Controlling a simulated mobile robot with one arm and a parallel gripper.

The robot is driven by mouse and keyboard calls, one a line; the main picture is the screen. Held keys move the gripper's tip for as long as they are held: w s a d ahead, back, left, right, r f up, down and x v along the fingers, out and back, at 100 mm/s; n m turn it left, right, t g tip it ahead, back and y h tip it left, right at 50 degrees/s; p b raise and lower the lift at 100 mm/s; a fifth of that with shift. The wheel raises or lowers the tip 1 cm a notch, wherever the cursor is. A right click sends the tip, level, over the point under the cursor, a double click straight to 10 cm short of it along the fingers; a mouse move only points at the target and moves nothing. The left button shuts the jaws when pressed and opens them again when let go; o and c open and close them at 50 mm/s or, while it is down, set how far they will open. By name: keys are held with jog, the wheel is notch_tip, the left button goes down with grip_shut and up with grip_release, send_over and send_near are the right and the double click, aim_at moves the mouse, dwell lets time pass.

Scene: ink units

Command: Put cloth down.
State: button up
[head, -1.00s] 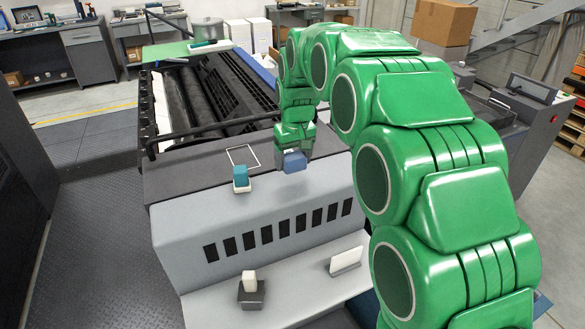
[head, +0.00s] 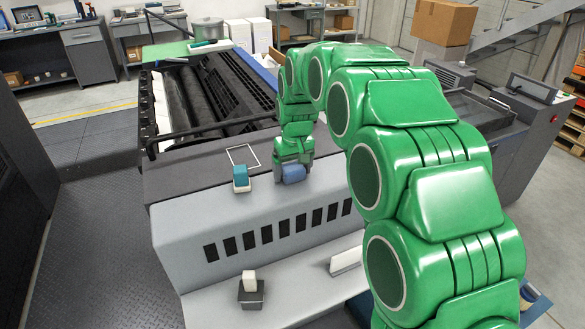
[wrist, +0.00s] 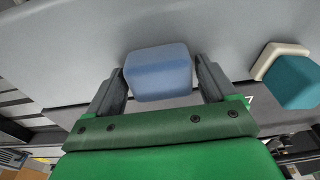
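The cloth (head: 294,173) is a small, rounded blue bundle at the front edge of the machine's top. My gripper (head: 291,165) is around it and appears shut on it. In the wrist view the cloth (wrist: 158,73) sits between the two grey fingers of my gripper (wrist: 160,75), with hardly any gap at either side. I cannot tell whether the cloth touches the surface under it. An empty white square outline (head: 243,156) is marked on the dark top, left of my gripper.
A teal block on a cream base (head: 241,179) stands left of my gripper, below the outline. On the lower ledge (head: 300,290) are a dark holder with a white piece (head: 250,291) and a white plate (head: 346,260). Rollers (head: 215,90) and a dark rail lie behind.

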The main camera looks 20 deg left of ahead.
aim_at(295, 170)
jog(key=shift+o, duration=0.9)
jog(key=shift+r, duration=0.15)
notch_tip(295, 170, up, 12)
jog(key=s+d, duration=0.1)
